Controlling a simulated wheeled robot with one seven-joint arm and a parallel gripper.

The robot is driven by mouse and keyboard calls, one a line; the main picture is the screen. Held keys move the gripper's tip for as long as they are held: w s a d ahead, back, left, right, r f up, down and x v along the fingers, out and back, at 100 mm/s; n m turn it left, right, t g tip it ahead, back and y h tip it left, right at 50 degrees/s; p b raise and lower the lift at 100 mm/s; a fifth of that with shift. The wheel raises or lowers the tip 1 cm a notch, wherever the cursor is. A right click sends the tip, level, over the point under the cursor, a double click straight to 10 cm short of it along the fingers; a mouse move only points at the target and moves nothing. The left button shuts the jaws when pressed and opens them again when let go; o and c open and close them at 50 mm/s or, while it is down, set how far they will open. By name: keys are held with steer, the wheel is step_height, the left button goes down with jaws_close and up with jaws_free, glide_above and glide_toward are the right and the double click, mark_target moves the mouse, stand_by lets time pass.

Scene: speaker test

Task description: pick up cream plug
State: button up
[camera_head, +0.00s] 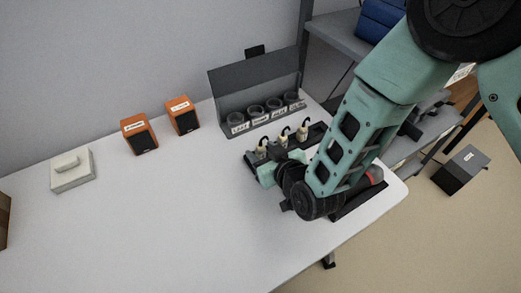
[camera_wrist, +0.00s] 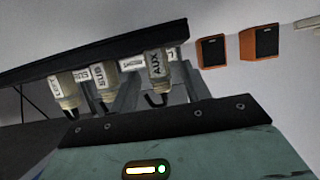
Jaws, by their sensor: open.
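Three cream plugs with black cable tails stand in a dark rack (camera_head: 318,134) on the table. In the wrist view, their labels seem to read LEFT on one plug (camera_wrist: 62,90), SUB on another (camera_wrist: 103,86) and AUX on the third (camera_wrist: 157,72). My gripper (camera_head: 267,168) is low beside the rack, near its left end and the leftmost plug (camera_head: 261,150). In the wrist view, my open gripper (camera_wrist: 158,80) has one grey finger on either side of the AUX plug. Whether a finger touches it, I cannot tell. My wrist housing hides the finger bases.
A grey open-lidded box (camera_head: 255,90) with several labelled round holders stands behind the rack. Two orange speakers (camera_head: 139,134) and a white box (camera_head: 72,169) stand to the left. A red-and-grey item (camera_head: 375,174) lies beyond my arm. The table's front left is clear.

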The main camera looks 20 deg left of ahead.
jaws_close()
